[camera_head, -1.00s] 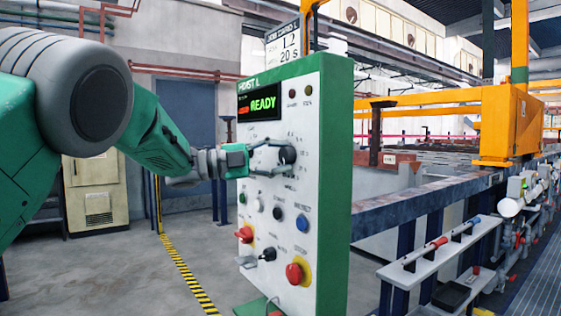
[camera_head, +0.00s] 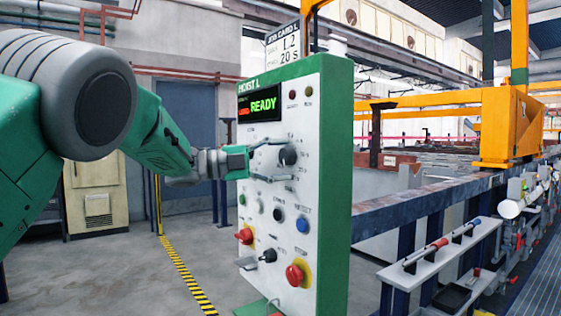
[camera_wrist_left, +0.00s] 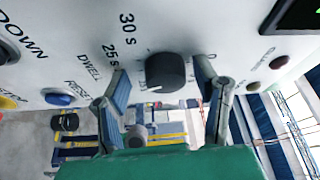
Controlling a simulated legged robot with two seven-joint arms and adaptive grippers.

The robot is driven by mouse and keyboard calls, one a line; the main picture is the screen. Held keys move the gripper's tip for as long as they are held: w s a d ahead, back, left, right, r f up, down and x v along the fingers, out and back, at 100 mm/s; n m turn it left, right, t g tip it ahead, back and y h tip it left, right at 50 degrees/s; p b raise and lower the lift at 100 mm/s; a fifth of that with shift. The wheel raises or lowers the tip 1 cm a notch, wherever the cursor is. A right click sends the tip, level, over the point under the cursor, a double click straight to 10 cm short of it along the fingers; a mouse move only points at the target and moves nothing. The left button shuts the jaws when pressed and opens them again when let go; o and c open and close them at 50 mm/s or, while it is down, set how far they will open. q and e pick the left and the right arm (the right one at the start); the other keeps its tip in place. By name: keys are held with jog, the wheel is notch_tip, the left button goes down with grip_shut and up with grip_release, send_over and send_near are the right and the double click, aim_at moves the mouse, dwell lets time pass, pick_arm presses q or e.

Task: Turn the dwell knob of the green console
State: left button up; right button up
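The green console (camera_head: 334,190) stands in the middle of the head view with a pale front panel and a lit "READY" display (camera_head: 259,104). Its dwell knob (camera_head: 288,156) is a round black knob on the upper part of the panel. In the left wrist view the same knob (camera_wrist_left: 165,72) sits beside the "DWELL", "25 s" and "30 s" markings. My left gripper (camera_head: 284,159) is open at the panel, its fingers spread on either side of the knob. In the wrist view gaps show between the knob and both fingers (camera_wrist_left: 162,80). My right gripper is not in view.
Below the knob are small buttons, including a blue one (camera_head: 303,225), a black switch (camera_head: 268,255) and two red knobs, one at the lower right (camera_head: 295,275). A rail (camera_head: 425,205) and a shelf with handles (camera_head: 440,250) stand to the right. Open floor lies left.

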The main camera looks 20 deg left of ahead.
pick_arm(q)
jog(key=shift+s+a+r, duration=0.1)
jog(key=shift+s+a, duration=0.05)
jog(key=v, duration=1.1)
jog(key=shift+a+f, duration=0.2)
jog(key=shift+a, duration=0.2)
